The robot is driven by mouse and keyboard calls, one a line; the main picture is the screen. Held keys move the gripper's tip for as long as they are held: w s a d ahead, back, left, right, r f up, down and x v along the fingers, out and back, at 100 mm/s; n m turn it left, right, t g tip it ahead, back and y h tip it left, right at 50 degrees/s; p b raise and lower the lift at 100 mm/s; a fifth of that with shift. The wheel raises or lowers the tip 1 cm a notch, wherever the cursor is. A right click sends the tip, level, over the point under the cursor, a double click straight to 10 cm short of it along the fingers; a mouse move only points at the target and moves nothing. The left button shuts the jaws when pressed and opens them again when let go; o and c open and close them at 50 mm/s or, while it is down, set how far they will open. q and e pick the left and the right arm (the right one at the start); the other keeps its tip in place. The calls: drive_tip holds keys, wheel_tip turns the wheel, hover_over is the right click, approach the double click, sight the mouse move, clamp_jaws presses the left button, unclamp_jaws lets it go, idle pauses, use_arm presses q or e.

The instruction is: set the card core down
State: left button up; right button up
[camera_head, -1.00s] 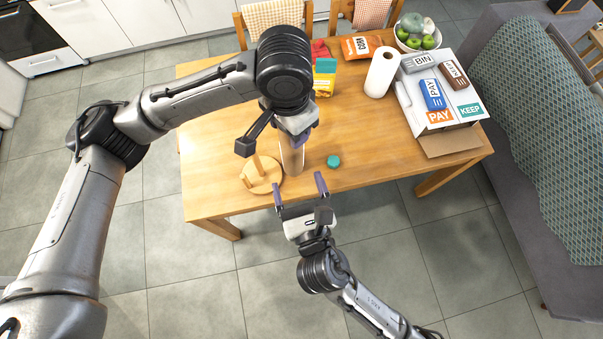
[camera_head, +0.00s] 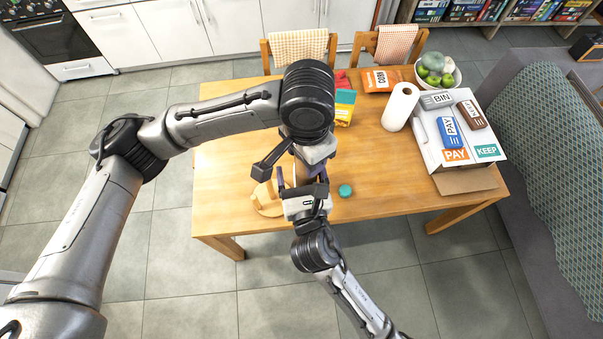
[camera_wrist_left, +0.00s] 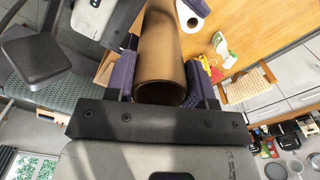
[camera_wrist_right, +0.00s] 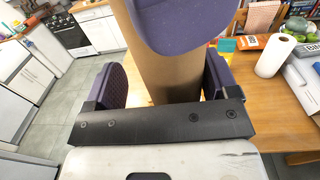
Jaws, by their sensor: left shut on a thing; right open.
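The card core is a plain brown hollow tube. My left gripper (camera_head: 309,158) is shut on it, and the left wrist view shows the core (camera_wrist_left: 160,55) between its purple fingers. My right gripper (camera_head: 303,181) is open, with its fingers on either side of the core (camera_wrist_right: 172,75) in the right wrist view; a gap shows on the left side. A purple finger of my left gripper crosses the top of that view. In the head view the grippers hide most of the core, and I cannot tell whether its lower end touches the table (camera_head: 390,178).
A round wooden stand with an upright peg (camera_head: 266,199) is just left of the grippers. A small teal lid (camera_head: 345,191) lies to their right. A paper towel roll (camera_head: 401,106) and a white box (camera_head: 433,150) with labelled blocks stand farther right. The table's front right is clear.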

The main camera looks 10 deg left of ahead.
drive_tip(key=shift+c, duration=0.5)
use_arm(q)
drive_tip(key=shift+d, duration=0.15)
use_arm(e)
drive_tip(key=shift+s+a+r, duration=0.1)
drive_tip(key=shift+a, duration=0.1)
drive_tip(key=c, duration=0.8)
use_arm(q)
drive_tip(key=o, duration=1)
use_arm(e)
drive_tip(key=shift+c, duration=0.4)
use_arm(q)
drive_tip(key=o, duration=0.3)
use_arm(e)
drive_tip(key=shift+d, duration=0.15)
use_arm(q)
drive_tip(key=shift+o, duration=0.2)
